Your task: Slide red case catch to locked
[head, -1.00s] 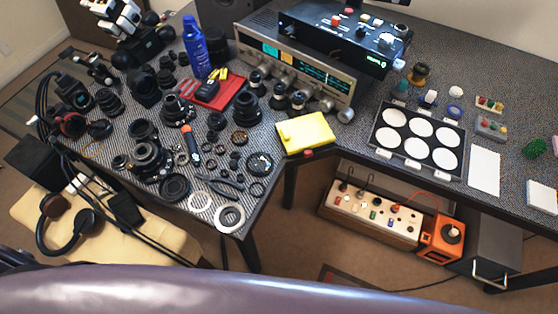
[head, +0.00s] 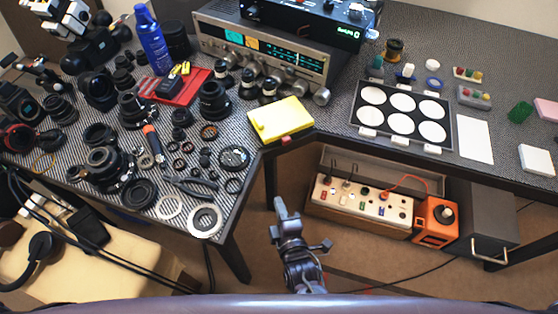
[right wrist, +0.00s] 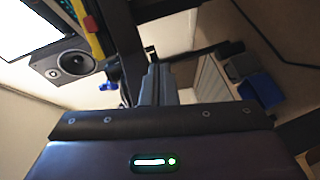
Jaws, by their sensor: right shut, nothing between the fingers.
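The yellow case (head: 280,119) lies on the front edge of the patterned table, at the inner corner where the two table parts meet. Its small red catch (head: 286,140) shows on the case's front side, by the table edge; I cannot tell its slide position. My right gripper (head: 279,205) is shut and empty. In the picture it is below the catch, in front of the table and apart from the case. Its fingers also show in the right wrist view (right wrist: 155,80), with a yellow strip at upper left, likely the case. My left gripper is not in view.
Lens parts and rings (head: 205,220) crowd the table left of the case. A radio-like unit (head: 270,60) stands behind it. A tray with white discs (head: 405,115) lies to the right. Below are a power strip box (head: 360,205) and an orange box (head: 436,222). Open floor surrounds my gripper.

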